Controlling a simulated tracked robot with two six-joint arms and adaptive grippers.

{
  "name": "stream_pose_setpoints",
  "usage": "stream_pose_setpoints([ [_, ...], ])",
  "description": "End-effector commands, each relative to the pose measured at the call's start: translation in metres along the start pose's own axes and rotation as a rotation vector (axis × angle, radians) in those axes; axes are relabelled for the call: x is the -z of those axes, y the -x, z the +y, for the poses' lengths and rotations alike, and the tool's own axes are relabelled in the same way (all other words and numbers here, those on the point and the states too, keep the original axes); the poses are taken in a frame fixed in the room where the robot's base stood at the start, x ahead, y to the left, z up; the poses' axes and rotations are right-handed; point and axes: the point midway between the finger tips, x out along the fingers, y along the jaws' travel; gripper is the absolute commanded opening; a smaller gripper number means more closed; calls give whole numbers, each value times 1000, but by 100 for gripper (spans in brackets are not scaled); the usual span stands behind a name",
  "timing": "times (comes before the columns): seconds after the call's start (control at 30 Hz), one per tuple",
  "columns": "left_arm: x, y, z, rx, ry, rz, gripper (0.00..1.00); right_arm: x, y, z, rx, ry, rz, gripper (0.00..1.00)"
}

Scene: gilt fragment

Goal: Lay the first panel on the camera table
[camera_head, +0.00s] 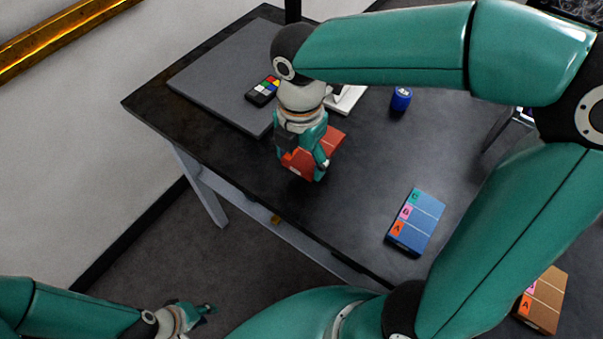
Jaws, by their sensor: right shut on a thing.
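My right gripper (306,170) comes down over the dark table (345,215), near its front left part. It is shut on a flat red-orange piece (332,138), likely a panel. The piece shows on both sides of the fingers and its middle is hidden by them. I cannot tell whether it touches the tabletop. My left gripper (206,311) is low at the bottom left, away from the table and over the floor. It is small and seen edge-on, so its opening is unclear.
A grey board (215,75) with a colour chart (263,90) lies at the table's left end. A white item (347,98) and a blue cylinder (401,99) stand behind my gripper. A blue labelled box (416,222) lies to the right; a brown labelled one (544,301) is at lower right.

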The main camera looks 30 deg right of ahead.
Motion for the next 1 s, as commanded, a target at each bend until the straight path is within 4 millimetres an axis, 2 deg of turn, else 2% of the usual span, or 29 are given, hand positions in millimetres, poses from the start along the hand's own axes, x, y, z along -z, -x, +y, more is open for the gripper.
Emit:
stream_pose_setpoints([
  [0.03,0,-1,0,0,0,0,31,0,-7,0,2,0,0,35],
  [0.27,0,-3,-1,0,0,0,31,0,-24,0,2,-1,1,35],
  [0.5,0,-7,-2,0,0,1,31,0,-55,0,2,0,0,35],
  [0.87,0,-9,-3,0,0,0,31,1,-58,1,-1,1,0,35],
  [0.9,0,-9,-3,0,0,0,31,1,-59,1,-1,1,0,74],
  [1.0,0,-8,-3,0,0,0,31,1,-58,2,-1,2,0,90],
])
